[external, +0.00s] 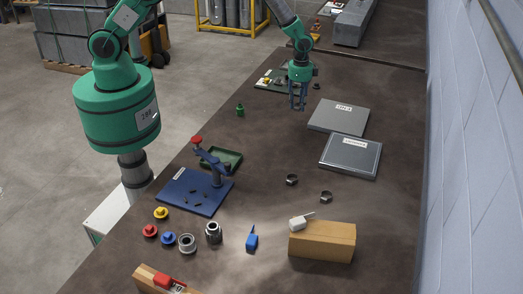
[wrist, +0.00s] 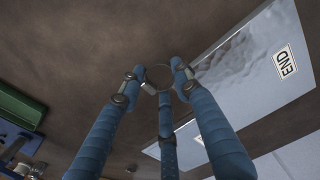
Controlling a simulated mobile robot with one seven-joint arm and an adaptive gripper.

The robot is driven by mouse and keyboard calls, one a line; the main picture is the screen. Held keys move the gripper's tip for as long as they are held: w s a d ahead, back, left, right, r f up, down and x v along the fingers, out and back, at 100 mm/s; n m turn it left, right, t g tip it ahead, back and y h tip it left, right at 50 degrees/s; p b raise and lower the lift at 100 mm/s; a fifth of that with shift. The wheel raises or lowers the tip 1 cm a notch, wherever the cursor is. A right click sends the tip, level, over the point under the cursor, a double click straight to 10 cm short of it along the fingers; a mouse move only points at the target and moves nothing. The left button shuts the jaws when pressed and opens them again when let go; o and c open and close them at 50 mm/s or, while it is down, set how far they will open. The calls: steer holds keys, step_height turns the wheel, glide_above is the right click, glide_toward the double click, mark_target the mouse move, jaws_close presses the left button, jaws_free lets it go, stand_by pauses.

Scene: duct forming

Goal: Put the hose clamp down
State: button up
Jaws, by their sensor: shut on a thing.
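My gripper (external: 298,106) hangs over the dark table, left of the upper grey panel. Its blue fingers are shut on the hose clamp, a thin dark ring with a small bright part, which shows between the fingertips in the wrist view (wrist: 158,76). The clamp is too small to make out in the external view. Two other dark metal rings lie apart on the table, one at the middle (external: 291,180) and one to its right (external: 326,197).
A grey panel (external: 338,117) and a second panel (external: 350,155) lie to the right. A green tray (external: 222,158) and a blue board (external: 195,195) with a lever stand left. A wooden block (external: 322,243) is nearer. Bare table surrounds the space below my gripper.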

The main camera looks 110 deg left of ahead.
steer(key=shift+w, duration=0.1)
glide_above(333, 118)
steer(key=shift+a+f+p, duration=0.15)
steer(key=shift+f+p, duration=0.3)
steer(key=shift+f, duration=0.3)
stand_by(0.4)
steer(key=shift+f, duration=1.75)
steer(key=shift+f, duration=0.1)
steer(key=o, duration=0.5)
steer(key=shift+f, duration=0.1)
steer(key=o, duration=0.4)
